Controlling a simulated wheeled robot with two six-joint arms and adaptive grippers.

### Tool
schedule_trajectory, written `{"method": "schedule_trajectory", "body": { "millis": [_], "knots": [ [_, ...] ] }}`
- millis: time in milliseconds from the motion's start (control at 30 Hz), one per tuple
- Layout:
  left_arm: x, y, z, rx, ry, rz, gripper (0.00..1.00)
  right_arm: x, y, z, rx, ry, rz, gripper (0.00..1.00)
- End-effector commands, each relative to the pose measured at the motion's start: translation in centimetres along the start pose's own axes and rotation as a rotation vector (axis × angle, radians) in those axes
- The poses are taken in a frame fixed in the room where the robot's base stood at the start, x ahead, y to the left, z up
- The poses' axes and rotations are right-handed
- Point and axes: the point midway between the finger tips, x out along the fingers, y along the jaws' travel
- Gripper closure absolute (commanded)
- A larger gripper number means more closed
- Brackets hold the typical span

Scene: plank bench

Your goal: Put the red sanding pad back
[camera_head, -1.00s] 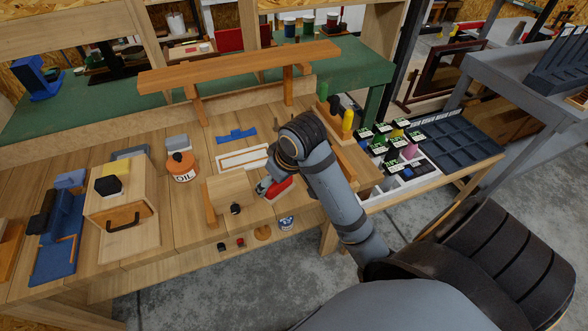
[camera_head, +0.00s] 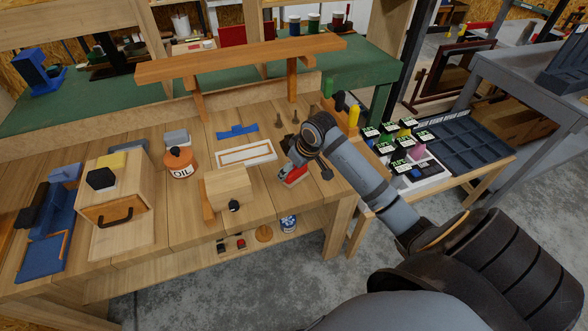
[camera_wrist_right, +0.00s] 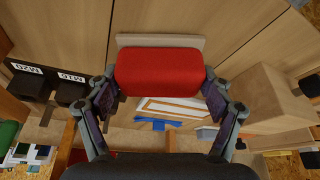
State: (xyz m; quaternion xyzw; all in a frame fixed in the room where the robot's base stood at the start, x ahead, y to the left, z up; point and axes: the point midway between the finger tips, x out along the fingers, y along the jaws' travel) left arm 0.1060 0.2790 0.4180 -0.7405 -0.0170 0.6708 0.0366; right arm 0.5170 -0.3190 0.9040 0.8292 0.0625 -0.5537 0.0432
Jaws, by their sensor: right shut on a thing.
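The red sanding pad (camera_head: 294,174) is held in my right gripper (camera_head: 296,165), over the right part of the bench, right of the wooden block. In the right wrist view the pad (camera_wrist_right: 160,72) lies across between the two fingers of my right gripper (camera_wrist_right: 162,88), with a pale beige strip along its far edge. The gripper is shut on it. A white-framed panel with an orange outline (camera_head: 245,164) lies on the bench left of and behind the pad. My wrist partly hides the pad in the head view. My left gripper is not in view.
A wooden block with a black knob (camera_head: 228,187) stands left of the pad. An orange oil can (camera_head: 180,164) and a wooden drawer box (camera_head: 110,200) stand further left. A blue rack (camera_head: 238,131) lies behind the panel. Upright coloured items (camera_head: 353,116) stand at the back right.

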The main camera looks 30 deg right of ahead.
Motion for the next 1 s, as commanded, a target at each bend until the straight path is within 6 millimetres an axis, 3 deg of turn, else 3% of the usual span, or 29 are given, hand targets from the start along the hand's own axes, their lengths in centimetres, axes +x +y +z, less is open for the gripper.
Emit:
{"method": "schedule_trajectory", "body": {
  "millis": [400,433,567,1000],
  "knots": [
    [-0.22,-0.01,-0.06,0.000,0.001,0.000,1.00,1.00,-0.03,0.38,-0.001,0.002,0.000,0.45],
    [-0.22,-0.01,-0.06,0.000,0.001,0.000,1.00,1.07,-0.02,0.42,-0.001,0.002,0.001,0.18],
    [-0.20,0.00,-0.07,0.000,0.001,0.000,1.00,1.05,-0.02,0.40,-0.001,0.002,0.001,0.00],
    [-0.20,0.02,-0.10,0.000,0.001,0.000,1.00,0.36,0.01,0.22,-0.002,0.004,0.002,0.00]
  ]
}}
